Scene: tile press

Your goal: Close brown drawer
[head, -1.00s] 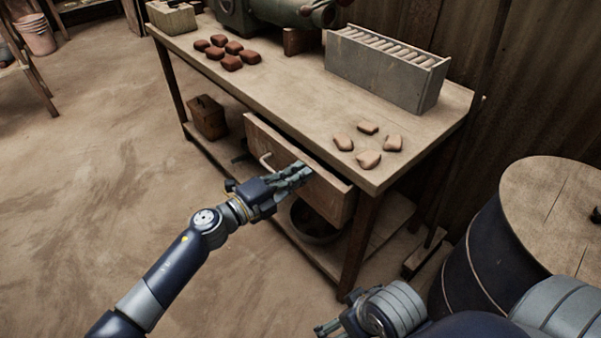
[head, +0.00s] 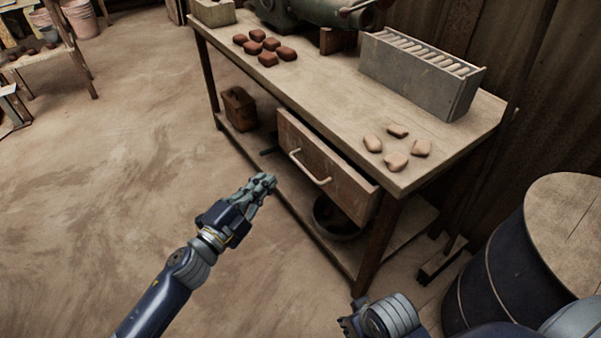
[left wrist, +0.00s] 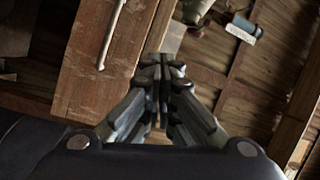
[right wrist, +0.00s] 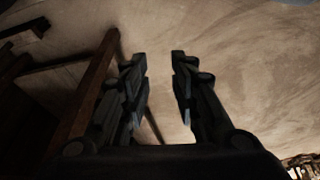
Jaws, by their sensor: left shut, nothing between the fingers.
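The brown wooden drawer (head: 318,160) hangs under the workbench (head: 300,85), with a pale bar handle (head: 308,170) on its front. In the left wrist view the drawer front (left wrist: 120,45) and handle show left of the closed fingers (left wrist: 160,65). My right gripper (right wrist: 160,60) is open and empty, low in front of the bench.
Red-brown blocks (head: 263,47), pale pieces (head: 397,152) and a grey box of tiles (head: 418,75) stand on the bench. A bowl (head: 337,217) and wooden box (head: 238,109) sit on the lower shelf. A blue barrel (head: 510,260) stands right.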

